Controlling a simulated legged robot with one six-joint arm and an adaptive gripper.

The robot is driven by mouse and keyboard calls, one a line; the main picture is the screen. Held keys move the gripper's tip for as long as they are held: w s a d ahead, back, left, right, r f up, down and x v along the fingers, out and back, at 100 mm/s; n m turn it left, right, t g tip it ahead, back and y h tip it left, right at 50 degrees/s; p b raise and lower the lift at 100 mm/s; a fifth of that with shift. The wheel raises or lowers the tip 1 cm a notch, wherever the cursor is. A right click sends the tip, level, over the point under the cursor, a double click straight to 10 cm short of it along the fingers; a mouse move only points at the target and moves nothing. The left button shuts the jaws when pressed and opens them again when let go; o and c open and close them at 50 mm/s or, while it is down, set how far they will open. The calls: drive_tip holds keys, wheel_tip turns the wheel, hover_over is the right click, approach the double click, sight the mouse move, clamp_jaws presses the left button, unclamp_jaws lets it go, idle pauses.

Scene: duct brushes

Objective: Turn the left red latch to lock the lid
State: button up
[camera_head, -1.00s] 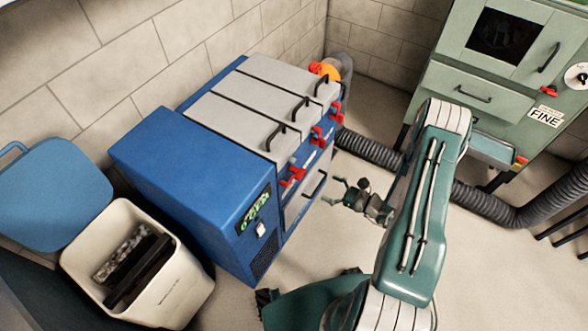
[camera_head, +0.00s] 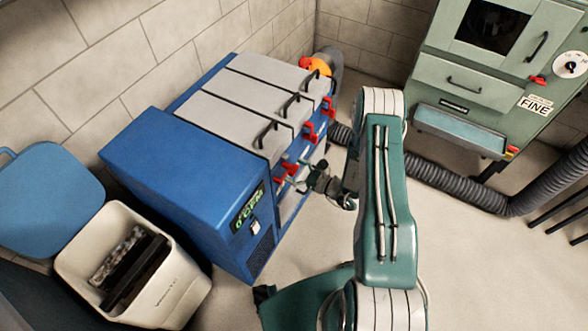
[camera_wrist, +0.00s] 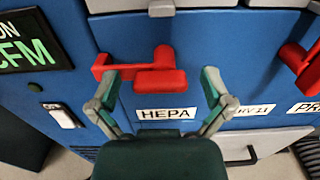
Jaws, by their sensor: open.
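The left red latch (camera_wrist: 158,78) is on the blue front of the cabinet, above a white HEPA label (camera_wrist: 166,114) in the wrist view. Its arm lies roughly level, pointing left, with a short knob standing up at its right part. In the head view the latch (camera_head: 286,171) is partly hidden by my gripper (camera_head: 305,173). The grey lid (camera_head: 238,123) with a black handle lies flat on top, above the latch. My gripper (camera_wrist: 161,84) is open, with one finger on each side of the latch. I cannot tell whether a finger touches it.
Another red latch (camera_wrist: 302,66) is close to the right of my gripper. A lit CFM display (camera_wrist: 28,45) is at the left. A white bin (camera_head: 140,270) stands left of the cabinet. A green cabinet (camera_head: 490,80) and a grey hose (camera_head: 440,180) are at the right.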

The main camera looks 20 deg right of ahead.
drive_tip(key=c, duration=1)
drive_tip(key=shift+d, duration=0.15)
drive_tip(key=shift+c, duration=0.5)
drive_tip(key=shift+w+r, duration=0.1)
